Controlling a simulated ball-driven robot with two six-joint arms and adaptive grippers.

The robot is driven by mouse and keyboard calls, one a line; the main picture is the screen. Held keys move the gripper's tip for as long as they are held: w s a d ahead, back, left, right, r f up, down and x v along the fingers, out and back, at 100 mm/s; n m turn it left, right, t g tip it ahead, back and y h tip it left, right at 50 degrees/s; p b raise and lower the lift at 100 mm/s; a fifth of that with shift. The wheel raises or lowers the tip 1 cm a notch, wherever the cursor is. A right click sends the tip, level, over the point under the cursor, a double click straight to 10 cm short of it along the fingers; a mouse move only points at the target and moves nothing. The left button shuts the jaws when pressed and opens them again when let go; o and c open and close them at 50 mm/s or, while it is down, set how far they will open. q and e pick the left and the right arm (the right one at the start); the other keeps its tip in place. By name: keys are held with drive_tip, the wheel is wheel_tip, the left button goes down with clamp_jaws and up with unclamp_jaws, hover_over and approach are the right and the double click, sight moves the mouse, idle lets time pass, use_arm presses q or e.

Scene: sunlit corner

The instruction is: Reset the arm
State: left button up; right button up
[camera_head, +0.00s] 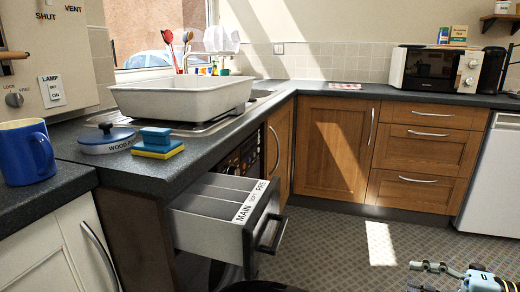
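My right gripper (416,276) is low at the bottom right corner of the head view, above the patterned floor. Its two grey fingers point left and are spread apart with nothing between them. Part of its arm, with blue and dark parts, is cut off by the picture's edge. It is well clear of the counters and the drawer. My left gripper does not show.
A drawer (211,225) with labelled compartments stands pulled out below the left counter. A white basin (182,98), blue mug (25,152), sponges (157,150) and round blue-lidded dish (105,139) sit on the counter. A microwave (435,69) stands at the back. The middle floor is free.

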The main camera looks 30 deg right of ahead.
drive_tip(key=s+a+f+m+g+h, duration=0.1)
drive_tip(key=s+f+m+g+h, duration=0.3)
drive_tip(key=f+m, duration=0.5)
drive_tip(key=s+a+f+m+g+h, duration=0.15)
drive_tip(key=s+f+m+h, duration=0.35)
drive_tip(key=f, duration=0.9)
drive_tip(key=s+a+f+m+g, duration=0.3)
drive_tip(key=s+a+f, duration=0.3)
drive_tip(key=s+a, duration=0.3)
drive_tip(key=s+a+f+m+g+y, duration=0.1)
drive_tip(key=s+a+f+m+g, duration=0.2)
drive_tip(key=s+a, duration=0.6)
wheel_tip(320, 180, down, 3)
drive_tip(key=g, duration=0.3)
drive_tip(key=shift+a+r+m, duration=0.15)
drive_tip(key=shift+a+m, duration=0.1)
drive_tip(key=shift+m, duration=0.15)
